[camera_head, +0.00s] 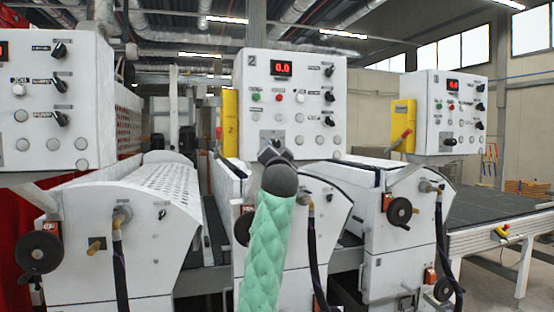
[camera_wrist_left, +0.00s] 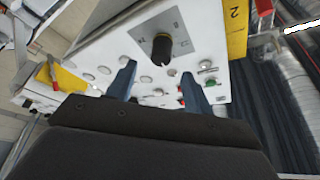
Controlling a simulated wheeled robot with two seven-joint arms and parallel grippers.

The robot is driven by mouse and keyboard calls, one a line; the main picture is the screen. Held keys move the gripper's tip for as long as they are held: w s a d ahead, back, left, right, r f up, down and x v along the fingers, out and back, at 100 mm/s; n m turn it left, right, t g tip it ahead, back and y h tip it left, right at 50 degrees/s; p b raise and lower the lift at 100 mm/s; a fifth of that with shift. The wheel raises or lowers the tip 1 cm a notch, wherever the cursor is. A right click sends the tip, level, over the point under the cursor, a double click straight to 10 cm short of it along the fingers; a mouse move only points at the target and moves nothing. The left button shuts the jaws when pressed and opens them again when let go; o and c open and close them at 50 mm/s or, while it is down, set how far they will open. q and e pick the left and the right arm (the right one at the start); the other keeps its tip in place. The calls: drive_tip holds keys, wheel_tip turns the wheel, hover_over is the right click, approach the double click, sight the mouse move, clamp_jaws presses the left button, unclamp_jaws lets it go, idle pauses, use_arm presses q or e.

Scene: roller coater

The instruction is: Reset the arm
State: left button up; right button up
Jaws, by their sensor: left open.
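My left arm rises in the middle of the head view, with a green quilted sleeve and a dark grey wrist. Its wrist is in front of the lower edge of the white control panel marked 2 (camera_head: 240,70), and its fingers are hidden there. In the left wrist view my left gripper (camera_wrist_left: 158,74) is open, with two dark blue fingers pointing at the panel. A black rotary knob (camera_wrist_left: 162,48) on the panel shows between and beyond the fingertips. I cannot tell whether the fingers touch the panel. My right gripper is not in view.
Other control panels stand at left (camera_head: 60,110) and right (camera_head: 420,90). A yellow box (camera_head: 230,120) is beside the middle panel. White roller machines (camera_head: 150,215) with hoses and handwheels (camera_head: 38,252) stand below. A conveyor table (camera_head: 490,218) is at right.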

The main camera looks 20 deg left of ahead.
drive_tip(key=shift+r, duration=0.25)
